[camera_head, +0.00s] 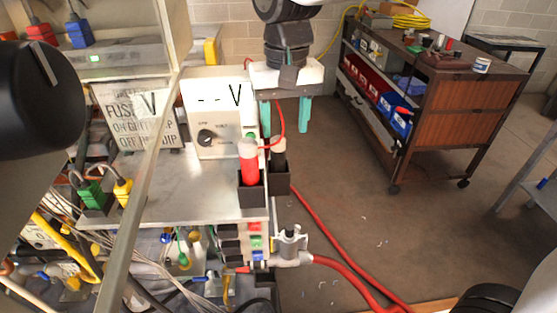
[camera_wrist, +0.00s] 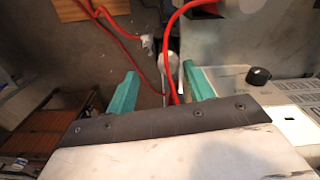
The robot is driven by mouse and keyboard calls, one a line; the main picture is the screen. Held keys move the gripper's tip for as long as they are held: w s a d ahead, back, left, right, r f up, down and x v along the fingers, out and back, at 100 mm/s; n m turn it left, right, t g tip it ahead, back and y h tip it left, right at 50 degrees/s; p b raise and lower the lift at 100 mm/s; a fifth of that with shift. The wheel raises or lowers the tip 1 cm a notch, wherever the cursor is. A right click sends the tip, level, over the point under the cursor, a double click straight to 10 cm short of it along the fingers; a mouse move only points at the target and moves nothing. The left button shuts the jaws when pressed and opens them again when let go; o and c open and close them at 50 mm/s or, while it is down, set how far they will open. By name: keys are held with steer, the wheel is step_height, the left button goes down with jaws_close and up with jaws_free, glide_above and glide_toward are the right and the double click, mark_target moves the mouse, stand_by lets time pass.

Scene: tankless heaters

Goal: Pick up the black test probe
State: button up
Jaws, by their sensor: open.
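The black test probe (camera_head: 279,153) stands upright in a dark holder (camera_head: 281,180) at the right edge of the metal bench panel. The red test probe (camera_head: 249,164) stands just left of it in a similar holder (camera_head: 251,198). My gripper (camera_head: 285,130) is open, with teal fingers pointing down, and appears above and behind the probes. In the wrist view my gripper (camera_wrist: 160,70) shows its fingers apart. A pale rounded object (camera_wrist: 173,68) and a red cable appear between them; I cannot tell whether the object is a probe. I see nothing gripped.
A voltmeter box (camera_head: 217,130) with a knob stands left of my gripper; its knob (camera_wrist: 259,77) also shows in the wrist view. A red cable (camera_head: 282,120) hangs by the fingers. A pipe valve (camera_head: 290,243) and red hose lie below. A wheeled cart (camera_head: 462,113) stands at right.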

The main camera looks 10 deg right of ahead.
mark_target(278, 155)
steer(key=shift+w+a+f, duration=0.2)
steer(key=shift+a, duration=0.3)
steer(key=shift+a+f, duration=0.1)
steer(key=shift+f, duration=0.25)
step_height(278, 155, down, 7)
steer(key=c, duration=1.1)
